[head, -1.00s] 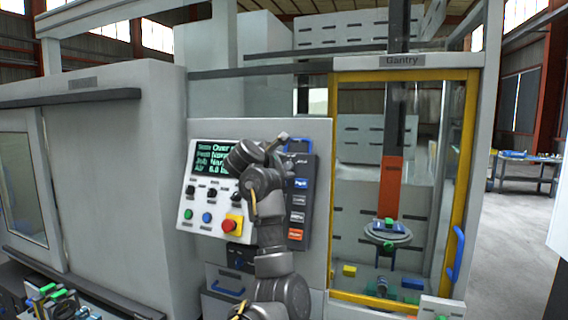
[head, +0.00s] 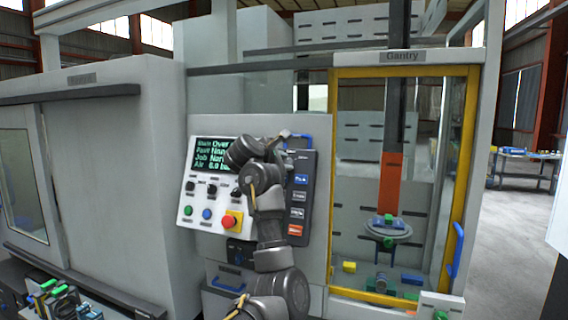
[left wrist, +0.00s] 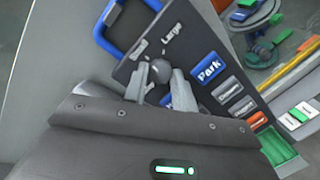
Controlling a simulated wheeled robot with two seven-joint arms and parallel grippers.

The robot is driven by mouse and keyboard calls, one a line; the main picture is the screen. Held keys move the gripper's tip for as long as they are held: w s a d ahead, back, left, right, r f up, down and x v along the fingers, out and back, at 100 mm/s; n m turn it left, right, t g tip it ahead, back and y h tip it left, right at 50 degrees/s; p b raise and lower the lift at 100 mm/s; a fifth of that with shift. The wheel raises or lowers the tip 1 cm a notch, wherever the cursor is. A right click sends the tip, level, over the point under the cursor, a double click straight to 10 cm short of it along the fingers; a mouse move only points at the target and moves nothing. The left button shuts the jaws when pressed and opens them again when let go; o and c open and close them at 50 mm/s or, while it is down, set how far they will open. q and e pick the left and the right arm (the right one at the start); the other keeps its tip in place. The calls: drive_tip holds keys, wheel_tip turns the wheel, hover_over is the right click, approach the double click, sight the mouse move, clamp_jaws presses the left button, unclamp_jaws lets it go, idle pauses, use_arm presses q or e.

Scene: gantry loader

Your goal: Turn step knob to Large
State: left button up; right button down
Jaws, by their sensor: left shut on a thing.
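The step knob (left wrist: 161,71) is a small dark round knob on the dark pendant panel. It shows in the left wrist view between two labels, one reading Large (left wrist: 172,34) and a less legible one to its left. My left gripper (left wrist: 159,84) is shut on the knob, with one pale finger on each side. Which way the knob points cannot be told. In the head view my left gripper (head: 277,148) is at the upper part of the pendant (head: 298,190), and the arm hides the knob. My right gripper is in neither current view.
Below the knob the pendant carries a blue Park button (left wrist: 209,68) and grey buttons. A blue handle (left wrist: 106,22) rises at its top. Left of the pendant is a control panel with a screen (head: 211,155) and red emergency button (head: 232,220). The yellow-framed gantry window (head: 334,190) stands right.

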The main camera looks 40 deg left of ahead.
use_arm(q)
drive_tip(key=m+g, duration=0.1)
drive_tip(key=m, duration=0.5)
drive_tip(key=shift+a+r+h+b, duration=0.1)
drive_tip(key=shift+h+b, duration=0.2)
drive_tip(key=shift+b, duration=0.1)
drive_tip(key=m+g, duration=0.1)
drive_tip(key=m, duration=0.3)
drive_tip(key=shift+w+r+m, duration=0.1)
drive_tip(key=shift+m, duration=0.6)
